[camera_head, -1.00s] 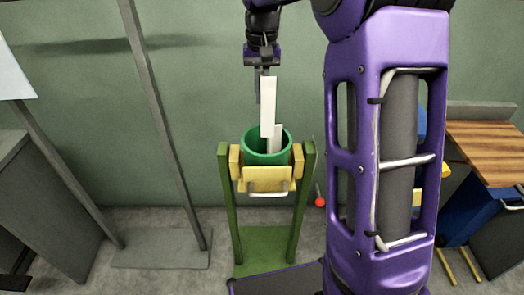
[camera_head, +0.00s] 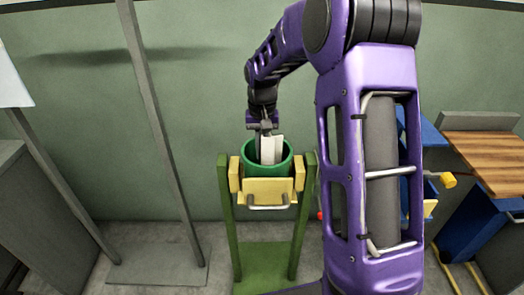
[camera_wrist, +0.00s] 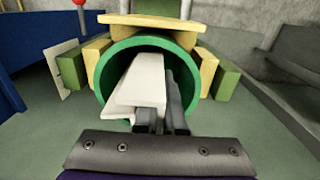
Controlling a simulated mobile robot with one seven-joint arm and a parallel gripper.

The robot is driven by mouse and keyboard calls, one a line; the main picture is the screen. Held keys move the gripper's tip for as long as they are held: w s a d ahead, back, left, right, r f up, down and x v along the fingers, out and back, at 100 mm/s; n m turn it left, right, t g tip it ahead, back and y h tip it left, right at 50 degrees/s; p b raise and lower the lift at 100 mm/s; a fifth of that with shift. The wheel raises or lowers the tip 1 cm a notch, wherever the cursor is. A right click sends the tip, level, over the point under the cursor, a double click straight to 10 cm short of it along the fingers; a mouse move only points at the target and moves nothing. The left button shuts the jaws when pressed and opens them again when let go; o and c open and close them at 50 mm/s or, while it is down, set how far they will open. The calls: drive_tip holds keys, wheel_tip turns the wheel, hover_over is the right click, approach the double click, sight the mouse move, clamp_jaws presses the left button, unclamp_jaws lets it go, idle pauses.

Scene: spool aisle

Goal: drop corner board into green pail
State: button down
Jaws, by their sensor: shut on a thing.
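The green pail (camera_head: 287,165) hangs between two green posts in the head view, and its round mouth (camera_wrist: 104,78) faces me in the wrist view. My gripper (camera_head: 264,129) is above the pail and shut on the white corner board (camera_head: 267,152), whose lower part is inside the mouth. In the wrist view, white board surfaces (camera_wrist: 145,78) overlap beside my dark fingers (camera_wrist: 165,115). The lower ends of the boards are hidden in the pail.
A yellow block with a handle (camera_head: 267,192) is on the pail's front. Green posts (camera_head: 304,215) flank it. A grey upright post (camera_head: 160,130) stands to the left. A wooden-topped bench (camera_head: 485,155) is at right.

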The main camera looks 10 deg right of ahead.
drive_tip(key=shift+f+b, duration=0.3)
drive_tip(key=shift+f, duration=0.3)
drive_tip(key=c, duration=1)
unclamp_jaws()
wheel_tip(320, 180, up, 13)
drive_tip(key=p, duration=0.2)
drive_tip(key=shift+r+p, duration=0.15)
drive_tip(key=shift+p, duration=0.25)
